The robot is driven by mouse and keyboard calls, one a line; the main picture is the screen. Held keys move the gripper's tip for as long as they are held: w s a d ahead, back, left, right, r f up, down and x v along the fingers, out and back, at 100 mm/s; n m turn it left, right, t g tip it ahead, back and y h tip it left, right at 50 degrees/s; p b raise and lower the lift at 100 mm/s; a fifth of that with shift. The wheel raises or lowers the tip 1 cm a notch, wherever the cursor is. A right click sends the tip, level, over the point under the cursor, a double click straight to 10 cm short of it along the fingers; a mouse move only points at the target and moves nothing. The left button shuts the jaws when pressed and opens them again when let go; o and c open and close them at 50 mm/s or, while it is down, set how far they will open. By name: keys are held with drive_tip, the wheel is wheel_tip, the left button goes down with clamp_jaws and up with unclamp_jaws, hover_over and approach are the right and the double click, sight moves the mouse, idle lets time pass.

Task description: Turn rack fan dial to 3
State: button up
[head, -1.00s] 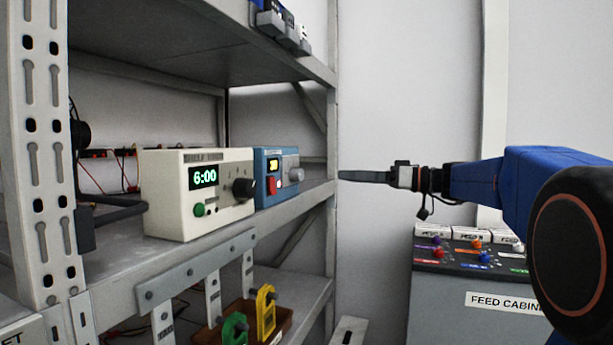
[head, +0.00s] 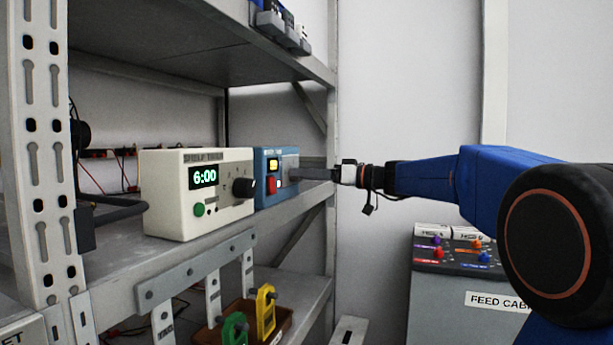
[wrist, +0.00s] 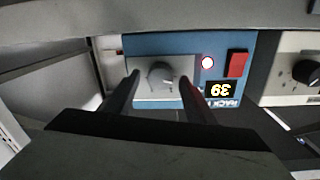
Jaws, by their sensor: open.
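The rack fan unit is a blue box (head: 264,203) on the middle shelf, with a red switch (head: 271,185) and a small yellow-lit display (head: 273,165). In the wrist view its grey round dial (wrist: 160,74) sits on a pale plate, with a light pointer mark; the picture is turned over and I cannot read a scale. My gripper (wrist: 160,84) is open, with one finger on each side of the dial; I cannot tell whether they touch it. In the head view my gripper (head: 303,174) reaches the front of the blue box and hides the dial.
A cream unit (head: 168,215) with a green 6:00 display and black knob stands left of the blue box. A shelf (head: 190,48) runs above. Green and yellow handled parts (head: 265,310) sit below. A feed cabinet (head: 450,298) stands at right.

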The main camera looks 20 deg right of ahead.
drive_tip(key=shift+w+a, duration=0.1)
drive_tip(key=c, duration=1)
drive_tip(key=shift+c, duration=0.2)
